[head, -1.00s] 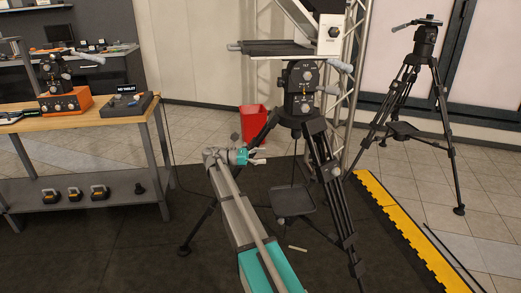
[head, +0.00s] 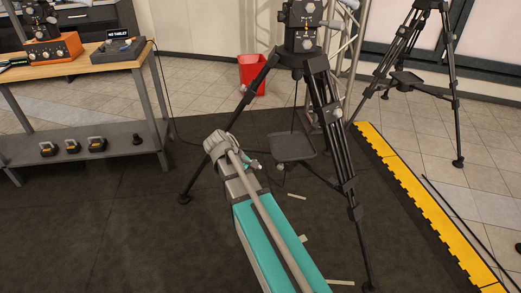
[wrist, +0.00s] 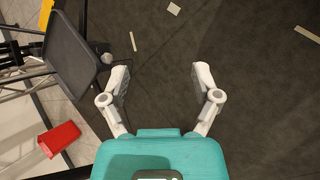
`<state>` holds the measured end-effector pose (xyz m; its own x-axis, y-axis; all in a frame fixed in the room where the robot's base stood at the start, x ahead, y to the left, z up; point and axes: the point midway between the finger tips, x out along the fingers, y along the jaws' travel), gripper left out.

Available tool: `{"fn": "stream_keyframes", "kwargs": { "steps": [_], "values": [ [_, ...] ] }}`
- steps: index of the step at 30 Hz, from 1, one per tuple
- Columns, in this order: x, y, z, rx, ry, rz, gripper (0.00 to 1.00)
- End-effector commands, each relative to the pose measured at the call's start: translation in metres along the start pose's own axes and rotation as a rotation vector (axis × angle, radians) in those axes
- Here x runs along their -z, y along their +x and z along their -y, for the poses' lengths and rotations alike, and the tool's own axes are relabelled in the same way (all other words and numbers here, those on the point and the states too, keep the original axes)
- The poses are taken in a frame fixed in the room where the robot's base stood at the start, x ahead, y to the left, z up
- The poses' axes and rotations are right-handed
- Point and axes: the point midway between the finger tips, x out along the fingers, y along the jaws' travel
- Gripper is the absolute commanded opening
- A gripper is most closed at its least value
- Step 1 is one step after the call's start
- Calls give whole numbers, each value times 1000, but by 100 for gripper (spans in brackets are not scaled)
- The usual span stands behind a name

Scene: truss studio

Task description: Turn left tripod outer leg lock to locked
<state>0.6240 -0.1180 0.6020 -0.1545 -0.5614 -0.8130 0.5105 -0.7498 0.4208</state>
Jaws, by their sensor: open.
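The near black tripod (head: 322,95) stands on the dark mat in the middle of the head view, its legs spread. Small knobs and clamps show on its legs, including a grey one on the right-hand leg (head: 335,114); I cannot tell which is the outer leg lock or how it is turned. My gripper (wrist: 160,78) is open and empty over bare mat in the wrist view. In the head view my gripper (head: 254,164) is mostly hidden behind my arm, left of the tripod's tray (head: 293,147). The tray (wrist: 68,48) also shows at the wrist view's upper left.
A red bin (head: 251,74) stands behind the tripod. A workbench (head: 78,65) with gear is at left. A second tripod (head: 420,80) stands at right, beyond a yellow ramp edge (head: 430,210). Pale strips lie on the mat, which is otherwise open at lower left.

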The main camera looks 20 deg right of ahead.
Motion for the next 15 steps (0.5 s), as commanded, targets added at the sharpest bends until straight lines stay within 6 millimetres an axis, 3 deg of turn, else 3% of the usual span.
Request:
{"fn": "stream_keyframes", "kwargs": {
  "steps": [1,6,12,15],
  "values": [
    [-5,8,24,46,46,-46,80],
    [-4,14,85,233,224,-187,80],
    [-5,9,137,432,390,-278,80],
    [-5,6,151,497,441,-298,80]
  ]
}}
